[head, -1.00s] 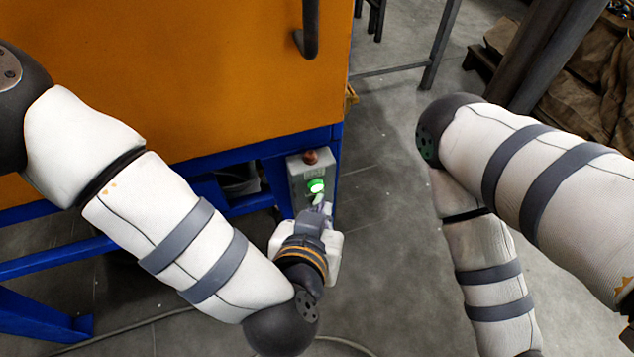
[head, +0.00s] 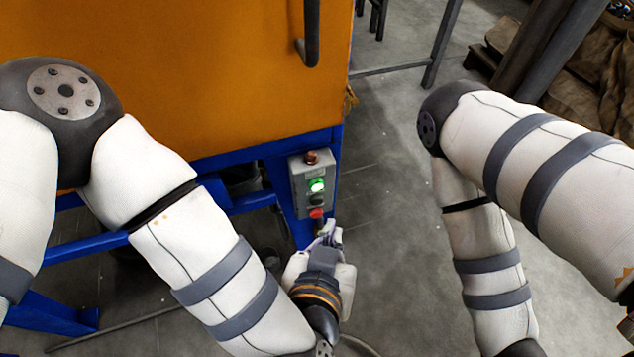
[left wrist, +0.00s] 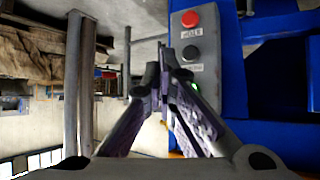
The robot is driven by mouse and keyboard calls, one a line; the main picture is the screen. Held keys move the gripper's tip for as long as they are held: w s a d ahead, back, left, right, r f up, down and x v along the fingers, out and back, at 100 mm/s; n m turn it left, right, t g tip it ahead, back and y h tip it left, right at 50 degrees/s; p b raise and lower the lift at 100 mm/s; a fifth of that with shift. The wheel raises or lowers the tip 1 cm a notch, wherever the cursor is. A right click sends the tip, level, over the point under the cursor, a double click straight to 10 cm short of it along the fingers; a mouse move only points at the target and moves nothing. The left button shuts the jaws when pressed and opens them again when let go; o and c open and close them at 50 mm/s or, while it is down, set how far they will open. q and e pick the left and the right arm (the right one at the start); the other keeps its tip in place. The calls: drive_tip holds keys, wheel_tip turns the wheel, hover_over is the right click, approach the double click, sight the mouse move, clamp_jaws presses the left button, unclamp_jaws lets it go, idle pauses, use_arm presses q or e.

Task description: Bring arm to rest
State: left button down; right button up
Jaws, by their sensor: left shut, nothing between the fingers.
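My left arm (head: 215,265) reaches in from the left in the head view. My left gripper (head: 331,230) is shut and empty, just below and apart from the grey control box (head: 310,172). The box has a lit green button (head: 317,186), a red button (head: 316,213) at its lower end and a brownish knob (head: 311,157) on top. In the left wrist view the gripper fingers (left wrist: 160,85) come together in front of the box, whose red button (left wrist: 189,19) shows. My right arm (head: 475,215) is bent at the right; its gripper is out of view.
The orange machine housing (head: 180,70) with a dark handle (head: 311,35) stands on a blue frame (head: 300,228). A cable (head: 120,330) lies on the grey floor (head: 395,215). Dark posts (head: 540,55) and brown sacks (head: 590,80) are at the upper right. Floor between my arms is clear.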

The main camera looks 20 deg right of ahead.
idle(0.4)
